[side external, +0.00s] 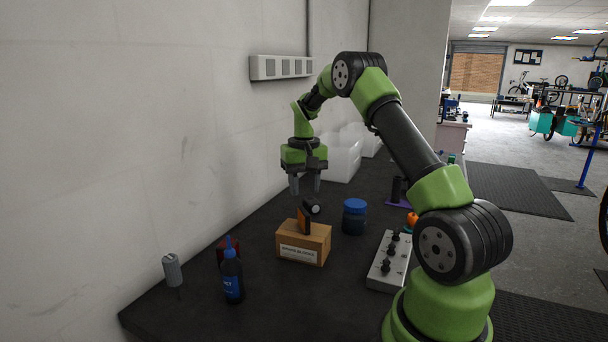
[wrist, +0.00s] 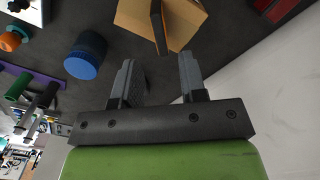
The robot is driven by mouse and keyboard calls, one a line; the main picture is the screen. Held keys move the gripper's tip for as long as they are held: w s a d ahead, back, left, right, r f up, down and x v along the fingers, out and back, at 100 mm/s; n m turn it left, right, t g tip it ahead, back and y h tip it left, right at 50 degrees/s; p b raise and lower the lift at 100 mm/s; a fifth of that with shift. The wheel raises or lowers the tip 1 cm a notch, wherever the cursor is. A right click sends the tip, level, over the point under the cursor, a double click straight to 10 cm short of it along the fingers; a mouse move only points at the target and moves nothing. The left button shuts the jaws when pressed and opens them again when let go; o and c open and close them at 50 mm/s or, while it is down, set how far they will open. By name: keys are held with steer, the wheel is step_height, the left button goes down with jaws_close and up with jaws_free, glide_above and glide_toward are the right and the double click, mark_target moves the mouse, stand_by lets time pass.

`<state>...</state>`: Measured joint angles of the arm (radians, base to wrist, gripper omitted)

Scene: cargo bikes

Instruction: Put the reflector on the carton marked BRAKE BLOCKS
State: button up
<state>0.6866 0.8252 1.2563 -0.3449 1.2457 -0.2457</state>
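The carton marked BRAKE BLOCKS (side external: 290,253) is a small tan box on the dark bench, and its label faces the side camera. The reflector (side external: 304,222), orange with a dark edge, stands upright on the carton's top. In the wrist view the reflector (wrist: 158,27) is seen edge-on over the carton (wrist: 187,22). My gripper (side external: 306,188) is above the reflector, pointing down, with its fingers apart and nothing between them (wrist: 157,66).
A blue-lidded jar (side external: 354,218) stands right of the carton. A blue-capped bottle (side external: 232,277), a red item (side external: 224,248) and a grey cylinder (side external: 172,270) are to the left. A grey block with black knobs (side external: 388,262) is nearer my base. White bins (side external: 340,160) stand behind, along the wall.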

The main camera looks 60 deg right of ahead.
mark_target(303, 211)
step_height(303, 211, up, 3)
steer(key=shift+a+r, duration=0.15)
steer(key=s+a+r+n+t, duration=0.2)
steer(key=a+r+t, duration=0.1)
steer(key=a+r, duration=0.95)
steer(key=s+a+f+n+t+y, duration=0.1)
steer(key=s+a+n+t+y, duration=0.1)
steer(key=s+a, duration=1.2)
steer(key=shift+a+n+t, duration=0.5)
steer(key=shift+t, duration=0.6)
